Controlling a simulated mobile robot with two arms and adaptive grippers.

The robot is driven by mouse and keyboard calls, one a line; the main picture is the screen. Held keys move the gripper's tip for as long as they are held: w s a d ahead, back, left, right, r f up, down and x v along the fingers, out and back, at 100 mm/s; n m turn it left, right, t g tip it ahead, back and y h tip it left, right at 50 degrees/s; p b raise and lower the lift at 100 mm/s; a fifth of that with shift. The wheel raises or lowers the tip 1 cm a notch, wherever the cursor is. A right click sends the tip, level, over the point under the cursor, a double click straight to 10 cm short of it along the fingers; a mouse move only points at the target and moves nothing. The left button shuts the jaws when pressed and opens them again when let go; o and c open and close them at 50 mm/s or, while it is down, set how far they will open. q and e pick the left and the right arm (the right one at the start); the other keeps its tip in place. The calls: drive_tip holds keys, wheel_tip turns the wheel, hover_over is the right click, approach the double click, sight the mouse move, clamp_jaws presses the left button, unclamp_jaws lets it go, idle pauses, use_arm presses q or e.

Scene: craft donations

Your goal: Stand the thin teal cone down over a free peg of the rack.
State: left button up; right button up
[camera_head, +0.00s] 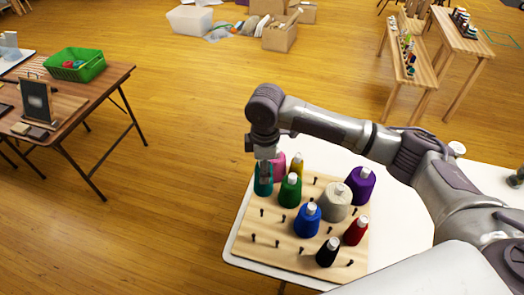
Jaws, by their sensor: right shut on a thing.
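The thin teal cone (263,186) is at the back left edge of the wooden rack (290,258). My right gripper (265,156) points down from above and is shut on the cone's top. The cone looks upright. I cannot tell whether its base touches the board or hangs just above it, and its underside is hidden. Free pegs show on the left, middle and front of the rack, such as a peg (277,243) in the front left part. My left gripper is not in view.
Green (290,192), pink (279,166), yellow (297,167), blue (306,222), cream (336,206), purple (360,187), red (355,231) and black (327,253) cones stand on the rack. The white table (408,208) has bare room right of it. Open floor lies to the left.

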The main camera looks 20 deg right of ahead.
drive_tip(key=shift+w+a+f+n, duration=0.1)
drive_tip(key=shift+w+a+n, duration=0.05)
drive_tip(key=shift+w+n, duration=0.65)
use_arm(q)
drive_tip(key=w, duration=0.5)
use_arm(e)
drive_tip(key=shift+s+f, duration=0.15)
wheel_tip(320, 180, down, 3)
drive_tip(key=b, duration=0.4)
wheel_tip(320, 180, down, 3)
drive_tip(key=b, duration=0.3)
drive_tip(key=shift+b, duration=0.3)
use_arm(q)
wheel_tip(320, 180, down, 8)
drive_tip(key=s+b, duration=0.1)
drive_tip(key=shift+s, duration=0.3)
use_arm(e)
wheel_tip(320, 180, down, 6)
drive_tip(key=shift+f, duration=0.1)
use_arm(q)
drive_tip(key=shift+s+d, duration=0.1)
use_arm(e)
drive_tip(key=shift+f, duration=0.1)
